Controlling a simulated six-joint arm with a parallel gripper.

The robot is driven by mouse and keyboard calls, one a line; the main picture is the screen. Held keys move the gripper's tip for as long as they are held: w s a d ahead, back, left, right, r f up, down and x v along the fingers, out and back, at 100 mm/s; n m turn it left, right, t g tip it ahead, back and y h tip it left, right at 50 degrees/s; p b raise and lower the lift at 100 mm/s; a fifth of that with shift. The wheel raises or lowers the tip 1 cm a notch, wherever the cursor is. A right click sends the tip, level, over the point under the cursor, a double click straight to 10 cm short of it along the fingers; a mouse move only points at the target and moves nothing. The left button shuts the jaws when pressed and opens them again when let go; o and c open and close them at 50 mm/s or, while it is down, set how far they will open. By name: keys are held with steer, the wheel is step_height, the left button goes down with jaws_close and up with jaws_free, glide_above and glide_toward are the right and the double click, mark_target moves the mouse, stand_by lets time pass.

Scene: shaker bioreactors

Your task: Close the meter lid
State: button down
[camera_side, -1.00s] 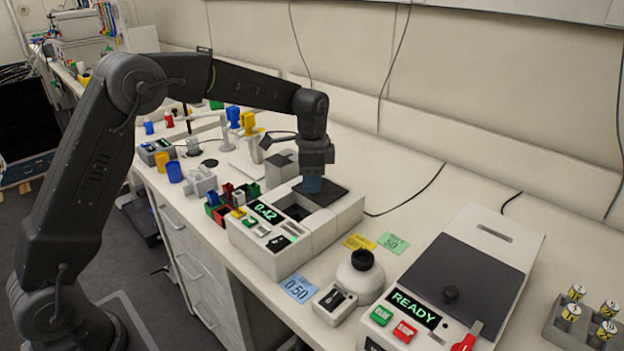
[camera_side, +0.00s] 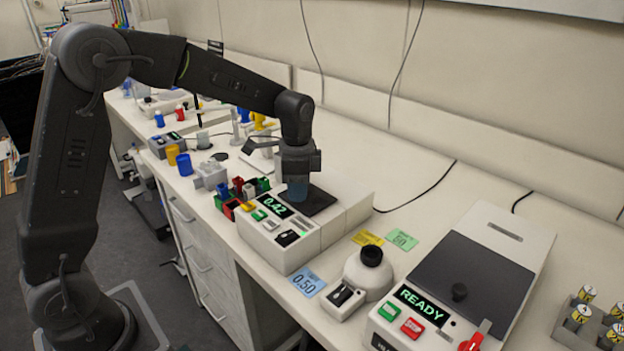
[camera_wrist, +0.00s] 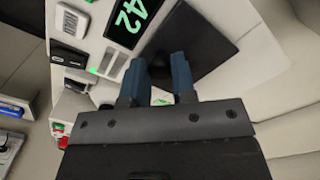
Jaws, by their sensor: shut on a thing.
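The meter (camera_side: 278,246) is a white box with a green "0.42" display, standing left of centre on the bench in the side view. Its dark sliding lid (camera_side: 318,203) lies flat on the top, and no dark opening shows beside it. My gripper (camera_side: 298,190) points down onto the lid from above.
Coloured holders (camera_side: 238,192) stand just left of the meter. A white device with a round black top (camera_side: 371,257) and a blue "0.50" card (camera_side: 307,283) are to its right. A larger machine reading "READY" (camera_side: 425,305) stands further right.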

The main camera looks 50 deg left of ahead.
steer(key=shift+s+r, duration=0.1)
steer(key=shift+s, duration=0.25)
steer(key=c, duration=0.9)
jaws_free()
steer(key=shift+c, duration=0.2)
step_height(320, 180, up, 14)
